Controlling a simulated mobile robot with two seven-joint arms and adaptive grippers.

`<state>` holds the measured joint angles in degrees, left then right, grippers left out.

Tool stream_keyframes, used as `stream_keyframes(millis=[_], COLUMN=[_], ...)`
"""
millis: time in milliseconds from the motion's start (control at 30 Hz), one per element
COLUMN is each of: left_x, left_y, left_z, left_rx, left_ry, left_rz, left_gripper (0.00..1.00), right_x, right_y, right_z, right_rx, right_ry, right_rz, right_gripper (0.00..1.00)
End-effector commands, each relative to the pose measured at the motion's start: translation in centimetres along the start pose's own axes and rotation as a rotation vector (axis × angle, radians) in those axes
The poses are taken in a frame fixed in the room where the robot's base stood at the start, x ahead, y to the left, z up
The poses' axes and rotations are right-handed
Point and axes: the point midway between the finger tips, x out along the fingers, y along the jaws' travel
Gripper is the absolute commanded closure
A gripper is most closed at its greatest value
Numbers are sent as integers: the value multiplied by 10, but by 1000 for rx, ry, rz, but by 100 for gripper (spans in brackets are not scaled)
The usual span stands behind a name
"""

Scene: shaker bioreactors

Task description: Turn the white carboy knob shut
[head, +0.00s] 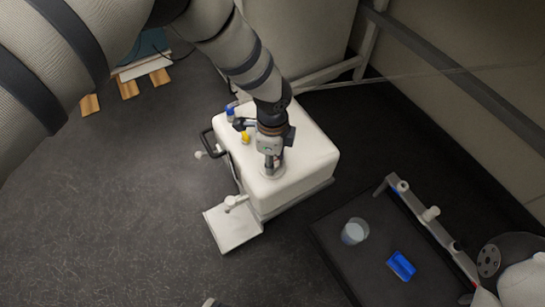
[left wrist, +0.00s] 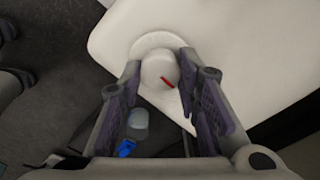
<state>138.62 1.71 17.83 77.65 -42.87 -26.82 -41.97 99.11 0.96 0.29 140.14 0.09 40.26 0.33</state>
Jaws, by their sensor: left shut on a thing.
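The white carboy (head: 312,152) is a box-shaped body standing on the dark floor. Its white round knob (left wrist: 157,72) with a red mark shows in the left wrist view, on a round white base on the carboy's top. My left gripper (head: 271,170) points down at the carboy's top and hides the knob in the head view. In the left wrist view its two fingers (left wrist: 160,75) are on either side of the knob, shut on it. The red mark points down and to the right there.
A white plate (head: 232,232) with a small white tap lies before the carboy. Blue (head: 231,112) and yellow (head: 245,137) parts sit at its left edge, beside a black handle (head: 207,140). A dark surface (head: 330,250) at right bears a clear beaker (head: 355,231) and a blue item (head: 400,265).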

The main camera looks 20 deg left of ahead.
Motion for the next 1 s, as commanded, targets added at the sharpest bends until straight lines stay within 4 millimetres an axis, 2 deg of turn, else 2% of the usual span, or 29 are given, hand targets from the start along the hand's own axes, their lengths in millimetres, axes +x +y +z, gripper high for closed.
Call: stream_keyframes(millis=[567,600,667,1000], left_x=[0,0,0,-5], left_y=[-1,-1,-1,-1], left_z=[1,1,1,0], left_rx=[28,28,27,26], left_ry=[-2,-2,-2,0], left_rz=[-1,-1,-1,-2], left_gripper=[97,63,49,49], right_x=[0,0,0,0], right_y=[0,0,0,0], right_z=[0,0,0,0], right_rx=[0,0,0,0], right_ry=[0,0,0,-1], right_rz=[0,0,0,0], right_gripper=[100,100,100,100])
